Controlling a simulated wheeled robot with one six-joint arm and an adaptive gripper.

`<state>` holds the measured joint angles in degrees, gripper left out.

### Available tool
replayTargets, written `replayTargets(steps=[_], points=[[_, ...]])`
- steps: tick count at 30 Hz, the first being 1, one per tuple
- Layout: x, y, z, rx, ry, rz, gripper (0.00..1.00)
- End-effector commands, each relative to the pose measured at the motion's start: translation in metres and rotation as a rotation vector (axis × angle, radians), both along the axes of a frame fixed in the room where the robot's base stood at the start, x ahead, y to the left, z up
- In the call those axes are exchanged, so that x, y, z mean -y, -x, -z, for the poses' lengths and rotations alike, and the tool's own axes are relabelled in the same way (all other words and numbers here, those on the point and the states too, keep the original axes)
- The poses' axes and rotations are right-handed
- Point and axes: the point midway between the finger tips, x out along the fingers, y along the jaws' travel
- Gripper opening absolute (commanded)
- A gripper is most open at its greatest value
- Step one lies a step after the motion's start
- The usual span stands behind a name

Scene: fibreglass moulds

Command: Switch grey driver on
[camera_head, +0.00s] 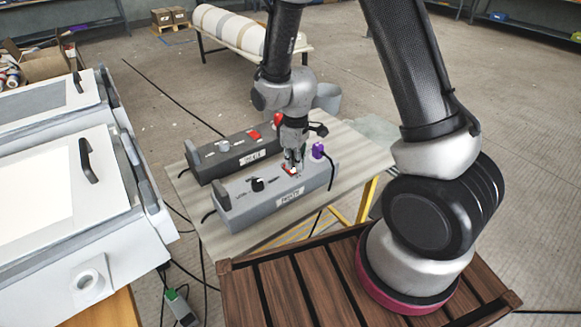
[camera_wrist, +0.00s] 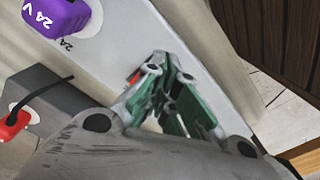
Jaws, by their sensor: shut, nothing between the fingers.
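The grey driver (camera_head: 258,205) is a long light grey box on the small table, with a black knob (camera_head: 257,184), a white label and a purple plug (camera_head: 318,151) at its right end. My gripper (camera_head: 292,168) is shut and empty, pointing down at the driver's top beside the plug. A red switch (camera_head: 288,169) shows at the fingertips, mostly hidden by them. In the wrist view, the shut fingers (camera_wrist: 170,85) are over the grey top, and a sliver of red (camera_wrist: 134,75) shows beside them. Whether they touch the switch, and its position, I cannot tell.
A dark driver (camera_head: 216,162) with a red switch (camera_head: 254,135) stands just behind on the same table (camera_head: 356,161). Its red plug (camera_wrist: 16,122) shows in the wrist view. White moulds (camera_head: 60,200) stand at the left. A fabric roll (camera_head: 238,29) lies at the back.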

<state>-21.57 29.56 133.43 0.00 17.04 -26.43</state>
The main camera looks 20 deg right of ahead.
Motion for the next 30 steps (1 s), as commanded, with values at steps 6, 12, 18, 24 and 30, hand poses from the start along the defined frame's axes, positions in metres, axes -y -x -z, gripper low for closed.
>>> replayTargets(steps=[6,12,18,24,30], points=[[0.000,-0.001,-0.020,0.003,-0.002,0.000,0.00],[0.000,0.000,-0.038,0.003,-0.002,0.000,0.00],[0.000,-0.001,-0.055,0.003,-0.002,0.000,0.00],[0.000,0.000,-0.062,0.001,0.000,0.000,0.00],[0.000,0.000,-0.062,0.001,-0.001,0.000,0.00]])
